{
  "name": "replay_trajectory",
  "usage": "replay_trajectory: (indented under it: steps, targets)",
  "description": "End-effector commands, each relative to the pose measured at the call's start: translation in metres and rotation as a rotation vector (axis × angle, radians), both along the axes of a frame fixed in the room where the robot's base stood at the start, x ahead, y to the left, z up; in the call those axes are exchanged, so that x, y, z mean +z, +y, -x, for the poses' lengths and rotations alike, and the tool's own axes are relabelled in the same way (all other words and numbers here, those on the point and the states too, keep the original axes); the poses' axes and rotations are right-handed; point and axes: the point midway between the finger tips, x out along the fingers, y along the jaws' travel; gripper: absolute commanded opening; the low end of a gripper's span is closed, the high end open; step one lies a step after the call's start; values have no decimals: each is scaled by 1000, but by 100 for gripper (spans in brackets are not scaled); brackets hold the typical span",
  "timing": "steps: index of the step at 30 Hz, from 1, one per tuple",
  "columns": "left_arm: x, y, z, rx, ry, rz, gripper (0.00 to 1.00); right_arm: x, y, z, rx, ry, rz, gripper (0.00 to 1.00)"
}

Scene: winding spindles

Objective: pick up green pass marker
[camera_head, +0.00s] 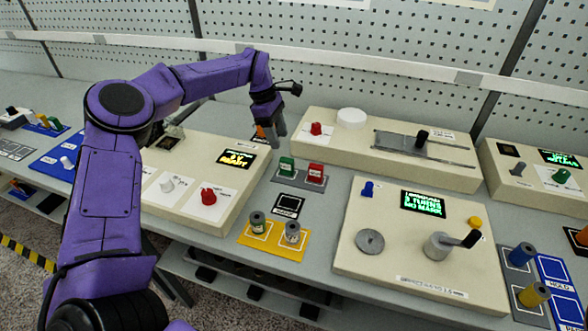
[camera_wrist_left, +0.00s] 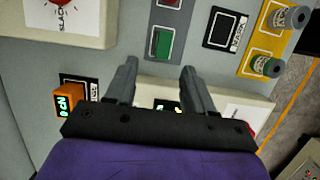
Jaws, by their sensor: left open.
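The green pass marker (camera_head: 287,166) stands on a small grey tray (camera_head: 301,178) in the middle of the table, beside a red marker (camera_head: 316,172). In the left wrist view the green marker (camera_wrist_left: 162,43) shows just beyond my fingertips, roughly between their lines. My left gripper (camera_head: 271,138) is above and behind the tray, pointing down, a little left of the green marker. Its two fingers also show in the wrist view (camera_wrist_left: 160,68), spread apart with nothing between them. My right gripper is not in view.
A cream box with a white knob (camera_head: 351,118) and a slider stands behind the tray. A cream panel with a red knob (camera_head: 208,197) is to the left. A yellow mat (camera_head: 272,242) with two spools lies in front. A small orange display (camera_wrist_left: 68,104) stands near the gripper.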

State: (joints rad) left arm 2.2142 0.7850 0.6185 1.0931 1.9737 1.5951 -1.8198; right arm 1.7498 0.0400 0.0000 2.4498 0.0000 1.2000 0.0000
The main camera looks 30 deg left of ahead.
Motion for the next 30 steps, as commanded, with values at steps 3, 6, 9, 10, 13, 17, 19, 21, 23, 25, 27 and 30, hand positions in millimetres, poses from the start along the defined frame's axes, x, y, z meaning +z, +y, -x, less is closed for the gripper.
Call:
replay_trajectory:
  steps: [3,6,9,10,13,17,19,21,23,25,27,30]
  targets:
    - [-13,-2,0,-1,2,-1,53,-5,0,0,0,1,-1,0]
    - [-29,-8,-1,-2,5,-1,53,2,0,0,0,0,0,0]
    - [-45,-13,-2,-3,4,-1,53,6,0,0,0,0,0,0]
    - [-49,-14,-3,-2,2,-2,53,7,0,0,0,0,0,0]
    - [-58,-18,-2,-3,3,0,53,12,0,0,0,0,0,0]
    - [-76,-28,1,-5,6,-2,53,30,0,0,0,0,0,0]
    - [-90,-32,0,-4,5,-2,53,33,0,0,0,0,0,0]
    - [-100,-33,-1,-2,2,-3,53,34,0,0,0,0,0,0]
    - [-104,-34,-1,-1,1,-2,53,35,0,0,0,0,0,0]
    - [-106,-34,-1,-2,0,-1,53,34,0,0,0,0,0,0]
    - [-106,-34,-1,-2,0,-1,53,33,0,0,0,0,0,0]
    - [-106,-34,-1,-2,0,-1,40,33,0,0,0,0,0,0]
